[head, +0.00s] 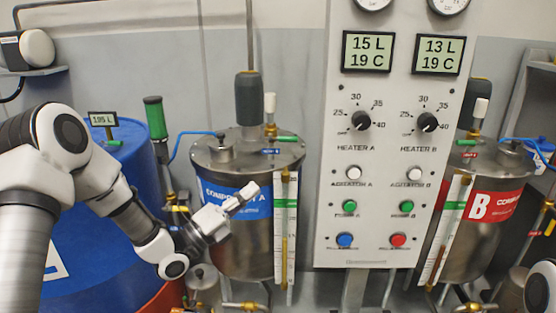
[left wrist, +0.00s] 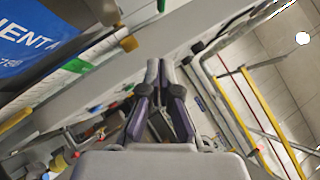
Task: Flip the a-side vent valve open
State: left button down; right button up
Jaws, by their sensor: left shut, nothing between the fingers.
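The A-side steel tank (head: 245,255) with a blue label stands left of the control panel. On its lid is a brass fitting with a white cap (head: 270,102), a small green lever (head: 285,139) and a blue tag (head: 270,152). This looks like the vent valve; the tag is too small to read. The lever lies about level. My left gripper (head: 248,190) is shut and empty in front of the tank, below the lid and apart from the lever. Its closed fingers show in the left wrist view (left wrist: 160,68). My right gripper is out of view.
A sight gauge (head: 280,245) runs down the tank's right front, close to my left gripper. The control panel (head: 385,210) stands to the right. A blue drum (head: 100,240) and a green-handled tool (head: 155,118) are at left. The B tank (head: 485,240) is far right.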

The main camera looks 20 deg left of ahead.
pick_arm(q)
jog(key=p, duration=0.3)
send_near(291, 141)
jog(key=x, duration=0.6)
jog(key=shift+w+d, duration=0.1)
jog(key=shift+w, duration=0.1)
jog(key=shift+f+b, duration=0.1)
jog(key=shift+b, duration=0.2)
jog(key=shift+d+n+b, duration=0.15)
jog(key=shift+n+b, duration=0.25)
jog(key=shift+b, duration=0.1)
jog(key=shift+t+b, duration=0.35)
jog(key=shift+t, duration=0.05)
